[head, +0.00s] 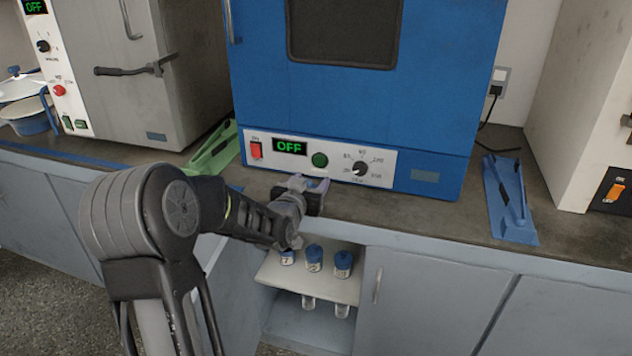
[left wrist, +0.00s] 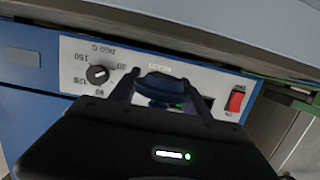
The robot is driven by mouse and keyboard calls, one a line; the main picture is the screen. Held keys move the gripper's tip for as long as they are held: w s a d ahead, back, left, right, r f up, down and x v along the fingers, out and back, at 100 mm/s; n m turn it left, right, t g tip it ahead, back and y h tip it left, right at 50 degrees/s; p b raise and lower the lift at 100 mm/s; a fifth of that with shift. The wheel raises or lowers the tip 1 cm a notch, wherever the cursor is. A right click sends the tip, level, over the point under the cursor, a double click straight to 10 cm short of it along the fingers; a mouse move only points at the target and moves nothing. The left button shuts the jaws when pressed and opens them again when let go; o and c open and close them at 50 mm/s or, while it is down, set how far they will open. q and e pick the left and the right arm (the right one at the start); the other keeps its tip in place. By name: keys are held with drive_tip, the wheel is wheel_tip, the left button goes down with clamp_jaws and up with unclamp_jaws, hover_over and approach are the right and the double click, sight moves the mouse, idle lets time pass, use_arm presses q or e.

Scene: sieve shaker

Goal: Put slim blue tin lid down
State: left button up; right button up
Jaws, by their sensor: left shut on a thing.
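My left gripper (head: 308,190) is over the front edge of the counter, just in front of the blue oven's control panel. It also shows in the left wrist view (left wrist: 163,92), where it is shut on the slim blue tin lid (left wrist: 161,86). The lid sits between the two fingertips, with the oven's panel behind it. In the head view the lid is mostly hidden by the gripper and cannot be made out clearly. My right gripper is in neither view.
The blue oven (head: 350,115) fills the back middle of the counter (head: 440,205). A green holder (head: 212,150) lies left of it, a blue holder (head: 510,200) right. Below, an open cupboard shelf (head: 300,285) holds several blue-capped jars. Counter space right of the gripper is clear.

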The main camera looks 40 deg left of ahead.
sight(320, 178)
use_arm(q)
drive_tip(key=shift+r+x, duration=0.15)
drive_tip(key=shift+x, duration=0.7)
drive_tip(key=shift+r+x, duration=0.2)
drive_tip(key=shift+x, duration=0.6)
drive_tip(key=shift+w, duration=0.15)
drive_tip(key=f, duration=0.2)
drive_tip(key=shift+w+a+f, duration=0.2)
drive_tip(key=shift+w+f, duration=0.15)
drive_tip(key=shift+f, duration=0.35)
drive_tip(key=shift+f, duration=0.25)
drive_tip(key=o, duration=1.3)
drive_tip(key=shift+r, duration=0.1)
drive_tip(key=shift+r, duration=0.1)
